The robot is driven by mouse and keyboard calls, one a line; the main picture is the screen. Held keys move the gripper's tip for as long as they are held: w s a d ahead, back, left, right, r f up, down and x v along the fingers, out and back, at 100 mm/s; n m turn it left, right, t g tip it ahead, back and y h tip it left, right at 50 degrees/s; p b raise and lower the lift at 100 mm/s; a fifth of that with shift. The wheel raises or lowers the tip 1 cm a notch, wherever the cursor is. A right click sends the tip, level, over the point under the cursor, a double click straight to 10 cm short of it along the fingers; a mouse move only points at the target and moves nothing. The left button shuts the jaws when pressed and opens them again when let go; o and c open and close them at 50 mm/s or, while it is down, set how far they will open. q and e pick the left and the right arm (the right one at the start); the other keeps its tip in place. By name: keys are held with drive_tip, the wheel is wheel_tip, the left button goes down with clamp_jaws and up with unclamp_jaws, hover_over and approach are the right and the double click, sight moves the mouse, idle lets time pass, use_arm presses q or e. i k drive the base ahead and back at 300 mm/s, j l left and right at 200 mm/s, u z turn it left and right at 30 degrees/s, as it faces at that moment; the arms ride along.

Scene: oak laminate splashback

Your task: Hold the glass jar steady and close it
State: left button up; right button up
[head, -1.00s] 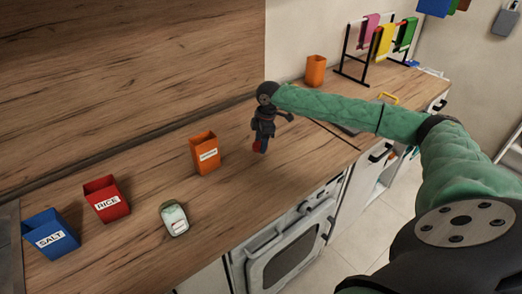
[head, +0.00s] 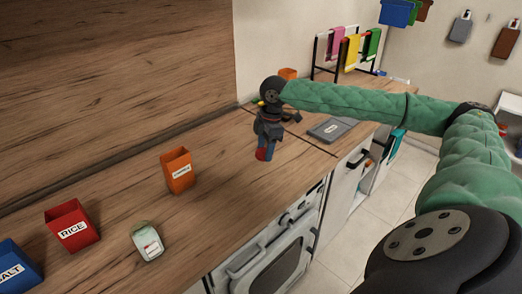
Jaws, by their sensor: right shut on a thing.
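The glass jar (head: 147,242) stands on the wooden counter at the lower left, pale green-white with a small label on its front. Whether its top is covered is too small to tell. My right gripper (head: 264,153) is over the counter to the right of the orange box, well apart from the jar, and points down. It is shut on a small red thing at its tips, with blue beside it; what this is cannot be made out. My left gripper is not in view.
An orange box (head: 178,171), a red RICE box (head: 72,227) and a blue SALT box (head: 14,268) stand left and behind. A grey board (head: 331,130) and a towel rack (head: 345,50) are at the far right. Counter between jar and right gripper is clear.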

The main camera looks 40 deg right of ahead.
sight(146, 238)
drive_tip(key=k, duration=1)
